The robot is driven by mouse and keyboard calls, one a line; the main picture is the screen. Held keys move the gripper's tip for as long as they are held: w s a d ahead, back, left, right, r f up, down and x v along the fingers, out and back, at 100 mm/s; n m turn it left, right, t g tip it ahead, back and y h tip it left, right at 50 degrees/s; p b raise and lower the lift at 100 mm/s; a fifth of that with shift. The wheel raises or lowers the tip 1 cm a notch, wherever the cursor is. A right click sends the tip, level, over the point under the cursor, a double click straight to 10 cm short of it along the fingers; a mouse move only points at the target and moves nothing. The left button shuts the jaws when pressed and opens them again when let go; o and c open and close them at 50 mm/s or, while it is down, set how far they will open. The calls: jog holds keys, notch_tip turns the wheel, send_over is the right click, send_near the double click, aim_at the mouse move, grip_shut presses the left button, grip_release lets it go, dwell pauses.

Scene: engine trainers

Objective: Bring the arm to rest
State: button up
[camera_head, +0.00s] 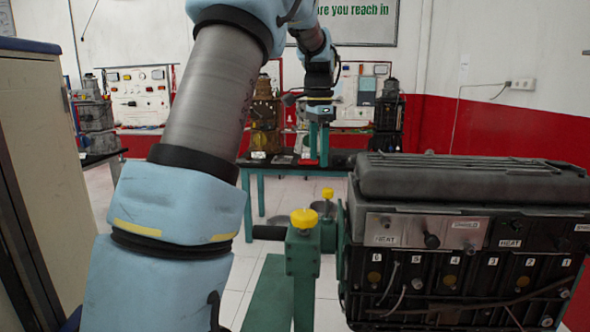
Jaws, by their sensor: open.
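My arm (205,105) rises from the lower left of the head view and bends over at the top edge. Its far end comes down near the middle of the picture. My gripper (318,160) hangs there, pointing down, with two teal fingers apart and nothing seen between them. It shows in front of a far workbench (285,171); I cannot tell how far it is from the bench top. The top of the arm's bend is cut off by the picture edge.
A large dark engine (455,235) with numbered cylinders fills the right foreground. Beside it stands a green stand (303,250) with a yellow knob (304,218). A tall cabinet (35,150) is at the left. Other engine units (265,120) stand farther back. Tiled floor shows between.

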jog(key=s+a+f+n, duration=0.7)
jog(key=s+a+f, duration=0.1)
jog(key=s, duration=0.3)
jog(key=s+a+f+n+t+b, duration=0.1)
jog(key=s+a+f+n, duration=0.6)
jog(key=s+a+f, duration=0.2)
jog(key=shift+s+a+f, duration=0.3)
jog(key=shift+s+a, duration=0.25)
jog(key=shift+s, duration=0.35)
